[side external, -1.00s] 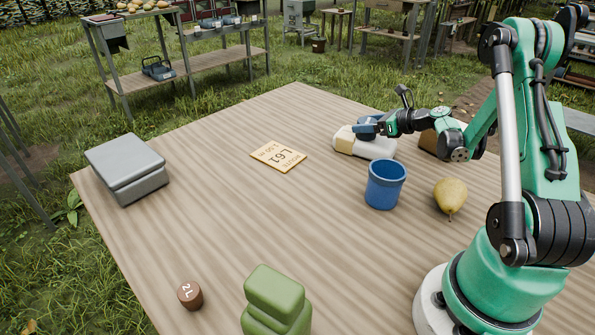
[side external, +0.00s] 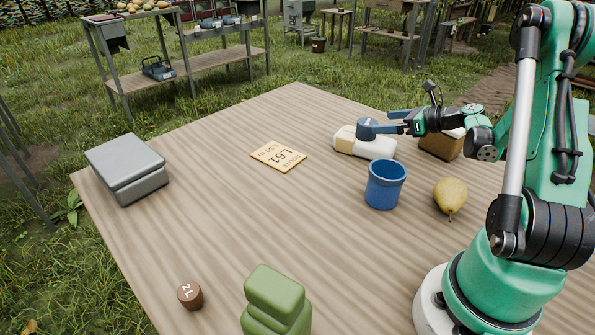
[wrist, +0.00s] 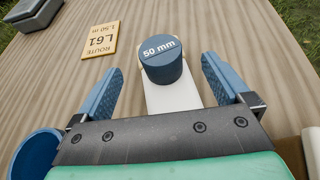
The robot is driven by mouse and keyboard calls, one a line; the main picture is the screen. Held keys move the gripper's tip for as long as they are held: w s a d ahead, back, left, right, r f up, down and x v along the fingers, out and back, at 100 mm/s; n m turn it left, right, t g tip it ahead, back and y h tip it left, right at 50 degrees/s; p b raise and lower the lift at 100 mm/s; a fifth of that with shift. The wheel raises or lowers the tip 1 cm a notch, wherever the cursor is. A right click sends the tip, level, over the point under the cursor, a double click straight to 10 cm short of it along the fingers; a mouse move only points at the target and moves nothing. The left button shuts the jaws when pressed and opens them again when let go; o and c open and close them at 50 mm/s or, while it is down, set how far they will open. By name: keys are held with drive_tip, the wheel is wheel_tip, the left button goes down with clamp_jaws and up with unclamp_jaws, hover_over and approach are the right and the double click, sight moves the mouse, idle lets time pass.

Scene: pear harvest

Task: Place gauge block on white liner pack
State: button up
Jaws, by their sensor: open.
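The gauge block is a short blue-grey cylinder marked "50 mm" (wrist: 162,62). In the side view the gauge block (side external: 366,131) stands upright on the white liner pack (side external: 378,150), near where its white part meets its cream end. In the wrist view the white liner pack (wrist: 170,97) runs from under the block towards me. My gripper (side external: 388,128) is open, low over the pack, at the block's right in the side view. In the wrist view the fingers lie either side with clear gaps to the block.
A blue cup (side external: 384,187) stands just in front of the pack, with a pear (side external: 450,194) to its right. A brown box (side external: 438,146) is behind my gripper. A route card (side external: 278,156), grey case (side external: 127,167), brown weight (side external: 190,295) and green object (side external: 275,295) lie elsewhere.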

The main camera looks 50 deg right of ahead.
drive_tip(key=shift+s+r, duration=0.2)
drive_tip(key=shift+s, duration=0.3)
drive_tip(key=shift+a+r+n, duration=0.2)
drive_tip(key=shift+n, duration=0.1)
drive_tip(key=w+a+r+n+g, duration=0.2)
drive_tip(key=a+n+g, duration=0.1)
drive_tip(key=a+n, duration=0.55)
drive_tip(key=w+a+r+n+g, duration=0.1)
drive_tip(key=a+r+n+g, duration=0.15)
drive_tip(key=a+n, duration=0.6)
drive_tip(key=s+a+n, duration=0.2)
drive_tip(key=a+n, duration=0.2)
drive_tip(key=n, duration=0.4)
drive_tip(key=s+a+n+h, duration=0.1)
drive_tip(key=s+a+n, duration=0.2)
drive_tip(key=n, duration=0.6)
drive_tip(key=shift+a+r+g, duration=0.35)
drive_tip(key=shift+a, duration=0.7)
